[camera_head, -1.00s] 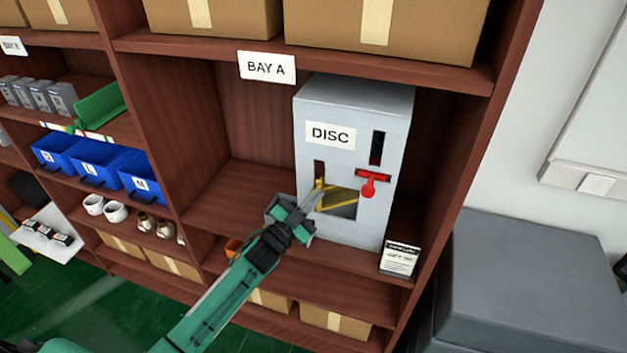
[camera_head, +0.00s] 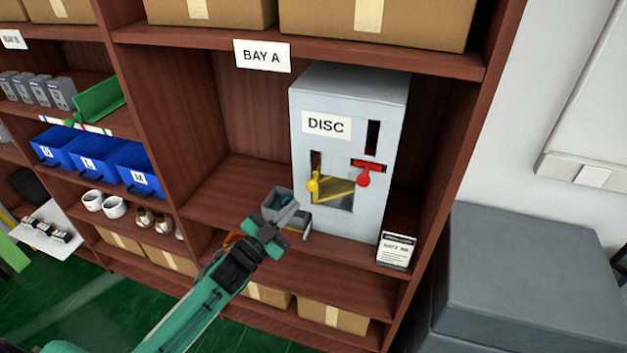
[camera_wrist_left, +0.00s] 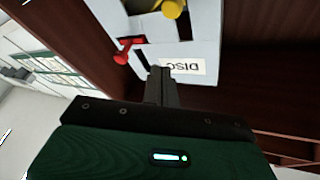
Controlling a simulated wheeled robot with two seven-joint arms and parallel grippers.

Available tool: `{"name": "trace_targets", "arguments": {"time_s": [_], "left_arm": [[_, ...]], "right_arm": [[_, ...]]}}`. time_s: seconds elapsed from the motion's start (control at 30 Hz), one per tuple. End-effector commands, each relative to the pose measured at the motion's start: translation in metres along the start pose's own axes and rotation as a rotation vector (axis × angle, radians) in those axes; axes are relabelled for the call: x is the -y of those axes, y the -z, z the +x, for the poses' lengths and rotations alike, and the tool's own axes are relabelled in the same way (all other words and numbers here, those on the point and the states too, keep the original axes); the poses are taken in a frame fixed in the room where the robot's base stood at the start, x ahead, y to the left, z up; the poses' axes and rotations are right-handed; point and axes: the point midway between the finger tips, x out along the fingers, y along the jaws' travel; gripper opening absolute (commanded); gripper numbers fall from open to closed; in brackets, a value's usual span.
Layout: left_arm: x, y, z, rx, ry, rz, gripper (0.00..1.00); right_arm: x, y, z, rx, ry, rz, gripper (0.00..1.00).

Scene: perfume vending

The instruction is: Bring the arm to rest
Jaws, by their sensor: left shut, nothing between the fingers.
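My left gripper (camera_head: 289,215) is shut and empty, in front of the lower left of the grey dispenser labelled DISC (camera_head: 303,93). Its fingers also show in the left wrist view (camera_wrist_left: 161,72), with the upside-down DISC label (camera_wrist_left: 184,67) behind them. The dispenser has a yellow lever (camera_head: 313,184) at its left slot and a red lever (camera_head: 363,180) at its right slot. An opening with yellow inside lies between and below the levers. A small grey tray-like piece shows behind the gripper and is partly hidden by it. My right gripper is not in view.
The dispenser stands in the brown shelf bay marked BAY A (camera_head: 262,56). A small card box (camera_head: 396,251) stands at its right front. Blue bins (camera_head: 97,160) and white cups (camera_head: 104,203) sit on shelves at left. A grey block (camera_head: 530,270) stands at right.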

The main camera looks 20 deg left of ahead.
Motion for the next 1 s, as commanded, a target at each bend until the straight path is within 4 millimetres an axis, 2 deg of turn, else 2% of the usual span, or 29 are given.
{"name": "trace_targets", "arguments": {"time_s": [0.13, 0.23, 0.27, 0.37, 0.47, 0.5, 0.57, 0.6, 0.67, 0.7, 0.83, 0.97, 1.0], "left_arm": [[0.0, -0.001, -0.002, 0.004, 0.0, -0.001, 0.0], [-0.004, -0.02, -0.006, 0.044, 0.003, -0.013, 0.0], [-0.007, -0.031, -0.009, 0.069, 0.004, -0.02, 0.0], [-0.022, -0.082, -0.027, 0.188, 0.01, -0.055, 0.0], [-0.045, -0.146, -0.059, 0.346, 0.013, -0.101, 0.0], [-0.056, -0.171, -0.075, 0.412, 0.012, -0.118, 0.0], [-0.074, -0.206, -0.1, 0.507, 0.011, -0.147, 0.0], [-0.086, -0.227, -0.119, 0.571, 0.009, -0.165, 0.0], [-0.106, -0.257, -0.149, 0.664, 0.004, -0.191, 0.0], [-0.119, -0.275, -0.17, 0.726, -0.001, -0.208, 0.0], [-0.166, -0.323, -0.245, 0.925, -0.02, -0.263, 0.0], [-0.216, -0.355, -0.326, 1.118, -0.048, -0.317, 0.0], [-0.232, -0.362, -0.352, 1.177, -0.058, -0.334, 0.0]], "right_arm": [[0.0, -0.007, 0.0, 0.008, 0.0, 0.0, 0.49], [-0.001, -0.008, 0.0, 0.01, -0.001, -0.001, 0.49], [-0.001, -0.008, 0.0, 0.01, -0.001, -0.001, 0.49], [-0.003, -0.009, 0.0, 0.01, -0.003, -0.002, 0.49], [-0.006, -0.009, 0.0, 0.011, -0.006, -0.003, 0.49], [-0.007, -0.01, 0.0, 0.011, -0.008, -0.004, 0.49], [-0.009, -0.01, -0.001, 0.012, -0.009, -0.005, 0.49], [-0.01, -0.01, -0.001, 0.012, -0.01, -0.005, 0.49], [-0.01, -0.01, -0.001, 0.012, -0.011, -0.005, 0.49], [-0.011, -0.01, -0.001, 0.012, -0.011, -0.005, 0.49], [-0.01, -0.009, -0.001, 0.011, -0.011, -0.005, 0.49], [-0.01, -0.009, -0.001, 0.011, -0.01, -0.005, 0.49], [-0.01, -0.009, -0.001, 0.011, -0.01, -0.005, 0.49]]}}
